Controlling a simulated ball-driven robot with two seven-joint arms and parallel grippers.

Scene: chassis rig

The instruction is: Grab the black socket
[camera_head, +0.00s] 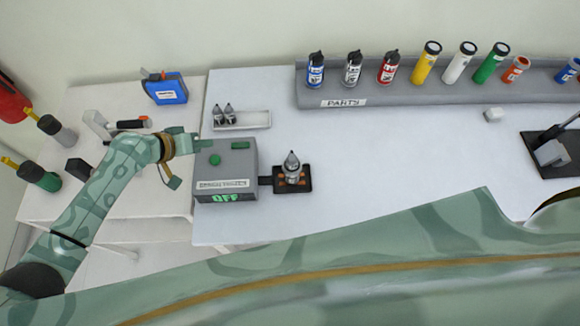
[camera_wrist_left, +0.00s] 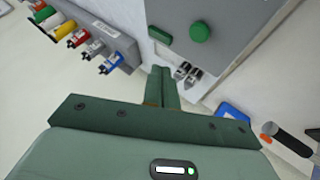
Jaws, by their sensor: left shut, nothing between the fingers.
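A small black piece (camera_head: 78,170), possibly the black socket, lies on the left table; its exact shape is too small to tell. A dark square plate (camera_head: 305,185) beside the grey box holds an upright bottle (camera_head: 292,165). My left gripper (camera_head: 205,143) is shut and empty, by the upper left corner of the grey box (camera_head: 226,170), to the right of the black piece and well apart from it. Its closed fingers show in the left wrist view (camera_wrist_left: 162,85). The right gripper is out of view.
A black-handled tool (camera_head: 133,124) and a blue case (camera_head: 168,90) lie on the left table. A white tray (camera_head: 258,119) with small bottles stands behind the grey box. A parts rack (camera_head: 420,95) lines the back. The middle of the white table is clear.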

